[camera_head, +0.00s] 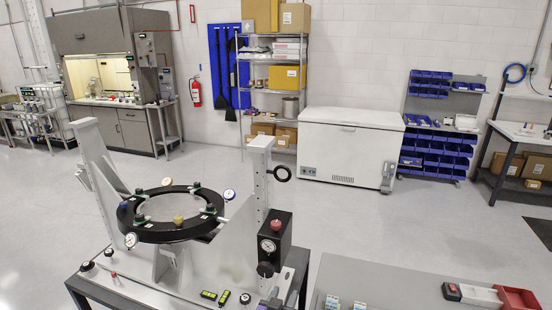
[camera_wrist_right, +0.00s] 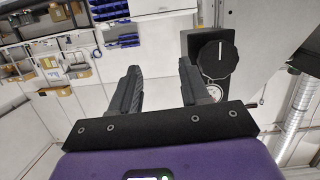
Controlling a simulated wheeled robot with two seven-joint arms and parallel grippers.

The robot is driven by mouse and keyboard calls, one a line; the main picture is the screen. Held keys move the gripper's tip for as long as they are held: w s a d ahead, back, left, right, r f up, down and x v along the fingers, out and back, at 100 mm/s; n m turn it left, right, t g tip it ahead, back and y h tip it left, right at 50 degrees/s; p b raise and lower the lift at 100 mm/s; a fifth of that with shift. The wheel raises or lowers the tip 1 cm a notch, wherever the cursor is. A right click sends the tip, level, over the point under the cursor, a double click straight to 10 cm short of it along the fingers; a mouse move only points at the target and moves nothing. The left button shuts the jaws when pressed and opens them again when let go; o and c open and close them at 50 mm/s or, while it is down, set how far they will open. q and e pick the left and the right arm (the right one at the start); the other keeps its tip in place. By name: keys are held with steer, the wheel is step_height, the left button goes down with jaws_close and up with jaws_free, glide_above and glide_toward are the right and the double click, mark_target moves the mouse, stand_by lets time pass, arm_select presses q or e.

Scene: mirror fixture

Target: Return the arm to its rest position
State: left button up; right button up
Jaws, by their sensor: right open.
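The mirror fixture stands on a dark-framed bench in the head view, with a black ring (camera_head: 172,214) around a round mirror, held between light metal uprights. A black gauge box (camera_head: 274,237) with a red knob is at its right side. My right gripper (camera_head: 275,297) shows only as a small, partly hidden piece at the bottom of the head view, near the bench's right end. In the wrist view its two dark fingers (camera_wrist_right: 160,72) are spread, with nothing between them. A black knob (camera_wrist_right: 215,55) and gauge are beyond the right finger. My left gripper is not in view.
A white chest freezer (camera_head: 348,146), shelving (camera_head: 273,88) and blue bins (camera_head: 437,147) stand along the back wall. The floor between is clear.

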steer(key=s+d+f+g+y+b, duration=0.2)
steer(key=s+d+f, duration=0.15)
steer(key=f, duration=0.55)
steer(key=s+d+f+n+g+y+b, duration=0.1)
steer(key=s+d+f+g, duration=0.2)
steer(key=f, duration=0.6)
steer(key=s+d+f+g+y+b, duration=0.1)
steer(key=s+f+g+y+b, duration=0.1)
steer(key=s+f, duration=0.5)
steer(key=s+f+g+y+b, duration=0.1)
steer(key=s+f+g+y, duration=0.1)
steer(key=s+f, duration=0.3)
steer(key=s+f+g+y+b, duration=0.2)
steer(key=s+f+g, duration=0.3)
steer(key=s, duration=0.6)
steer(key=shift+s+f, duration=0.35)
steer(key=shift+s, duration=0.05)
